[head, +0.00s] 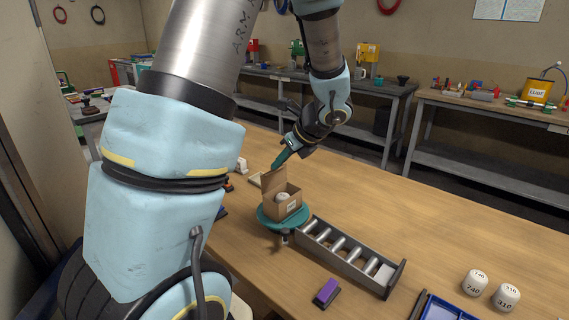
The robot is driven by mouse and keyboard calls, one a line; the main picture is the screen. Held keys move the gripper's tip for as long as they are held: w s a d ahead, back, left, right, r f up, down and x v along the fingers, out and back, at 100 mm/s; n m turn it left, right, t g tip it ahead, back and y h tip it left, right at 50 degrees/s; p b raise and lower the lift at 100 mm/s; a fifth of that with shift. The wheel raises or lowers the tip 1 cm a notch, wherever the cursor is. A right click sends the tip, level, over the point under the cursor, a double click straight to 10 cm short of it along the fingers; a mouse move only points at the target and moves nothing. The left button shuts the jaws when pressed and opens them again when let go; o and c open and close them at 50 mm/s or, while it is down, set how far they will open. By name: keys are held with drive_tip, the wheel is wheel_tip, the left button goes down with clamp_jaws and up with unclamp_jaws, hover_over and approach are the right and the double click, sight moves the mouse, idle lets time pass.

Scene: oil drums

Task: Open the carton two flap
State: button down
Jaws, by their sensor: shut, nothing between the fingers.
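A small brown cardboard carton (289,208) sits on a round teal stand (262,222) on the wooden table. One flap (272,180) stands up at the carton's back left side, and the top is open enough to show a pale object (282,197) inside. My gripper (277,163) is shut and empty, with its teal fingertips pointing down just above the upright flap. I cannot tell whether the tips touch the flap. The carton's far side and any other flaps are hard to make out.
A grey roller rack (350,262) lies right of the stand. A purple block (326,292) is in front, and two white numbered drums (475,281) stand near a blue tray (446,309). Small items lie behind the carton. The table's right middle is clear.

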drive_tip(key=shift+w+a, duration=0.25)
drive_tip(key=shift+r, duration=0.25)
idle(0.4)
